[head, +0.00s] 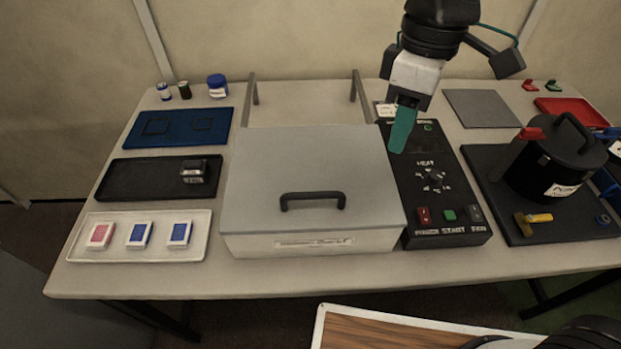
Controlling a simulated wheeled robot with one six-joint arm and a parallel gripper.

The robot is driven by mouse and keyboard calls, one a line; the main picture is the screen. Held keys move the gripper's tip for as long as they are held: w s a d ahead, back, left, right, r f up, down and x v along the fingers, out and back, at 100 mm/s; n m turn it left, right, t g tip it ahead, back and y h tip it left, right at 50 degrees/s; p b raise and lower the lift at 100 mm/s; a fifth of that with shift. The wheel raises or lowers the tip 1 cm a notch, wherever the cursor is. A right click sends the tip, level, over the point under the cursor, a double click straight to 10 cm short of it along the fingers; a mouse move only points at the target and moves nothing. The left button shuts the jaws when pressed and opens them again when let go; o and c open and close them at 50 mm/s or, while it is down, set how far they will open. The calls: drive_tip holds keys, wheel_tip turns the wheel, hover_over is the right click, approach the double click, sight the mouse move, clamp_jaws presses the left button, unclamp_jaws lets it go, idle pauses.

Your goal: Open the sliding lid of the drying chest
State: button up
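The drying chest (244,242) is a pale grey box at the middle of the table, with a label on its front. Its flat grey sliding lid (300,160) covers the top, with a black bar handle (313,196) near the front edge. Two rails (254,88) stick out behind the chest. My gripper (402,128) hangs over the black control panel, behind and right of the lid, apart from the handle. A teal finger points down; a second finger is not distinguishable, so its opening cannot be told. I see nothing held.
The control panel (432,195) with a dial and buttons stands close at the chest's right. A black pot (556,165) stands on a dark mat further right. At left are a blue tray (178,127), a black tray (125,180) and a white tray (200,218) with small boxes.

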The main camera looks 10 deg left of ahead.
sight(311, 193)
drive_tip(key=s+a+f+n+g, duration=0.1)
drive_tip(key=a+f+n, duration=0.15)
drive_tip(key=a, duration=0.35)
drive_tip(key=s+a+f+n, duration=0.1)
drive_tip(key=a+n, duration=0.3)
drive_tip(key=a, duration=0.2)
drive_tip(key=shift+h, duration=0.4)
drive_tip(key=f, duration=0.2)
drive_tip(key=s+f, duration=0.1)
drive_tip(key=f, duration=0.5)
drive_tip(key=shift+s+a, duration=0.1)
drive_tip(key=shift+s, duration=0.15)
clamp_jaws()
